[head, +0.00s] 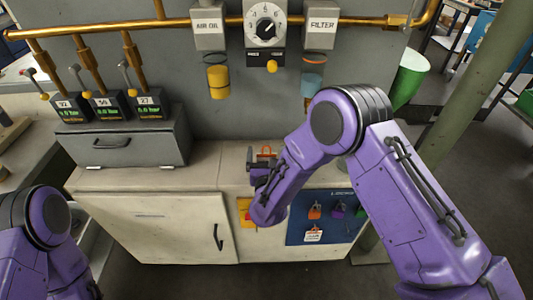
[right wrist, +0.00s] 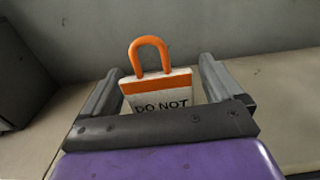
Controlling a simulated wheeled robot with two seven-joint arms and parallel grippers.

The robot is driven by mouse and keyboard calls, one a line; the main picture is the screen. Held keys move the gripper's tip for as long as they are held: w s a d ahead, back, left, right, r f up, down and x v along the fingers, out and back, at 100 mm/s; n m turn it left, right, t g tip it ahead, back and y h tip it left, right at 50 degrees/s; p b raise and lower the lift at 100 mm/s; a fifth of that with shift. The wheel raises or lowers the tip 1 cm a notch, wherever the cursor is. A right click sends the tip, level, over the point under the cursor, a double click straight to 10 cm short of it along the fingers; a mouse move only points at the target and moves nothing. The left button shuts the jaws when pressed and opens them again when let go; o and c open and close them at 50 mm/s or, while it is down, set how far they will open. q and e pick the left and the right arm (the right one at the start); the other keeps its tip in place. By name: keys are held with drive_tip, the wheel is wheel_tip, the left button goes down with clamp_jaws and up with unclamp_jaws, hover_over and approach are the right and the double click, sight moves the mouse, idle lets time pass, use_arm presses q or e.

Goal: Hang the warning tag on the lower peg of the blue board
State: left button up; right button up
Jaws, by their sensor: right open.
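The warning tag (right wrist: 160,95) is a white plate with an orange band, the words "DO NOT" and an orange loop on top. In the right wrist view it stands between the two fingers of my right gripper (right wrist: 172,90), which is open with gaps beside the tag. In the head view its orange loop (head: 266,152) shows at the gripper (head: 254,160), over the counter. The blue board (head: 297,233) is on the cabinet front, lower right of the gripper, partly behind my right arm. Its pegs are too small to make out. My left gripper is outside the head view.
On the board hang an orange padlock (head: 315,211), a purple padlock (head: 338,210) and a white label (head: 313,236). A yellow panel (head: 244,209) is left of it. A grey box (head: 130,147) with gauges stands on the counter (head: 205,160). Brass pipes run above.

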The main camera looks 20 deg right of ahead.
drive_tip(key=b+v, duration=0.2)
drive_tip(key=v, duration=0.8)
drive_tip(key=shift+s+a+r, duration=0.2)
drive_tip(key=shift+a+r, duration=0.1)
drive_tip(key=shift+r, duration=0.15)
drive_tip(key=shift+f, duration=0.1)
